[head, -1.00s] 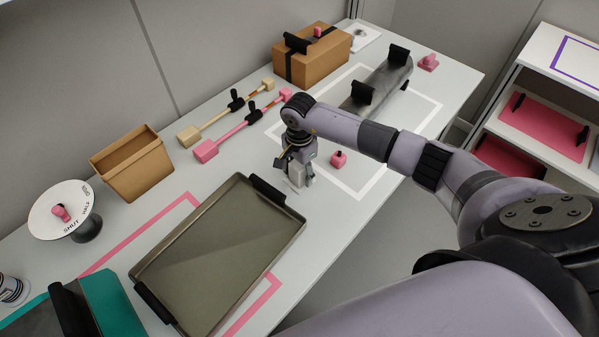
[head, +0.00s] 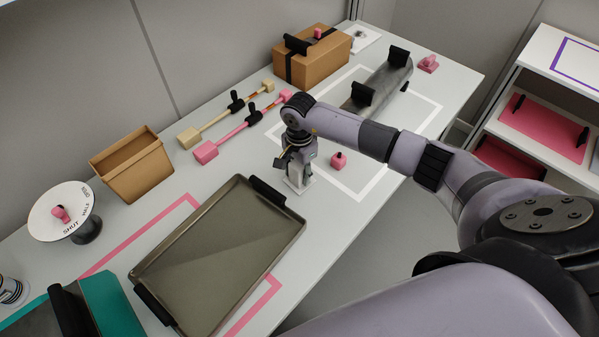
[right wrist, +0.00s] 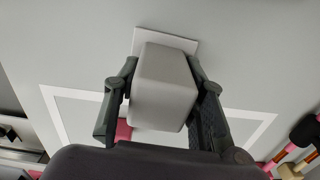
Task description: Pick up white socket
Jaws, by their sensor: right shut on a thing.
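The white socket (right wrist: 163,85) fills the middle of the right wrist view as a pale, rounded block. A flat white plate (right wrist: 160,38) shows at its far end; I cannot tell whether they are one piece. My right gripper (right wrist: 165,100) has a dark finger on each side of the block and is shut on it. In the head view my right gripper (head: 297,166) points down at the table's front part, with the white plate (head: 299,186) beneath its fingers. Whether the socket touches the table is not clear. My left gripper is not in view.
A tray (head: 215,255) with black handles lies just left of the gripper. A pink block (head: 338,160) stands close on the right, inside a white outline.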

